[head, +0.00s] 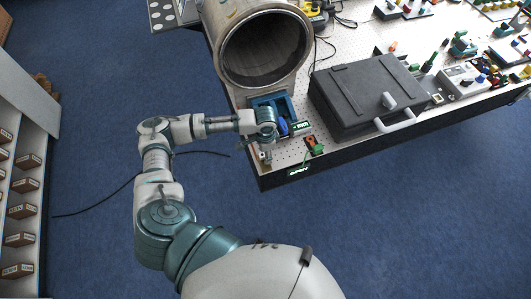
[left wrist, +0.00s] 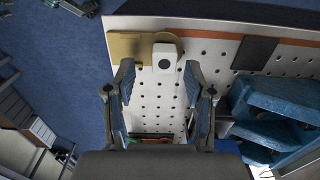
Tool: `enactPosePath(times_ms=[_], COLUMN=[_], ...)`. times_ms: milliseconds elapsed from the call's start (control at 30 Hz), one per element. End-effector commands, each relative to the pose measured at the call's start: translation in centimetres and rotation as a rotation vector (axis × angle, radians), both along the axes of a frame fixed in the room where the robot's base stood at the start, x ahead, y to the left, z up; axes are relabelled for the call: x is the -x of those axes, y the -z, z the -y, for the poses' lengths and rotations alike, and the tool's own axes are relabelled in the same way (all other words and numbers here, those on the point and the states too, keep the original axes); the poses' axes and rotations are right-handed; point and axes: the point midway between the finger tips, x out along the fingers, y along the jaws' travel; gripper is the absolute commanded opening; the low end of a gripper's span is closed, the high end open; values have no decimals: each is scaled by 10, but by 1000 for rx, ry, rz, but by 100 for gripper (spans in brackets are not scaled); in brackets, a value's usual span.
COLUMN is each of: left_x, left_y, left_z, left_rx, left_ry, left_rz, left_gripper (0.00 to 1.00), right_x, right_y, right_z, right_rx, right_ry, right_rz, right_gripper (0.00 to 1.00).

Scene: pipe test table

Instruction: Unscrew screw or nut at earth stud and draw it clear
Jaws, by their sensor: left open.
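A brass-coloured plate (left wrist: 128,46) lies at the edge of the perforated table top in the left wrist view. A pale block (left wrist: 165,55) with a dark round spot stands on its right part; I cannot tell a separate screw or nut there. My left gripper (left wrist: 158,72) is open, with its two fingers apart on either side of the view and nothing between them. The pale block appears just beyond the fingertips, toward the right finger. In the head view my left gripper (head: 266,143) is over the near left table corner and hides part of it. My right gripper is not in view.
A blue cradle (left wrist: 270,110) stands close to the right finger. In the head view a large pipe (head: 225,58) is behind the gripper, and a dark grey case (head: 365,90) is to the right.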

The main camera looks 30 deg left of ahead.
Motion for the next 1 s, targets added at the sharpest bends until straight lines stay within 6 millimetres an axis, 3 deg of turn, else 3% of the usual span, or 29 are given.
enactPosePath(times_ms=[367,467,600,667,700,800,1000], left_x=[0,0,0,0,0,-1,-1], left_y=[8,7,7,7,7,7,7], left_z=[1,3,4,3,3,2,1], left_rx=[-4,-5,-5,-4,-2,1,2], left_ry=[0,0,0,0,0,1,-1], left_rz=[0,0,0,2,2,2,2], left_gripper=[54,34,0,0,21,0,0], right_x=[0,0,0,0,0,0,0], right_y=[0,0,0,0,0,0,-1], right_z=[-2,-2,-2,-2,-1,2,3], right_rx=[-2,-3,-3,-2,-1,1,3], right_ry=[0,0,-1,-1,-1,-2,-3], right_rz=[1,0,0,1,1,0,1], right_gripper=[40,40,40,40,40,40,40])
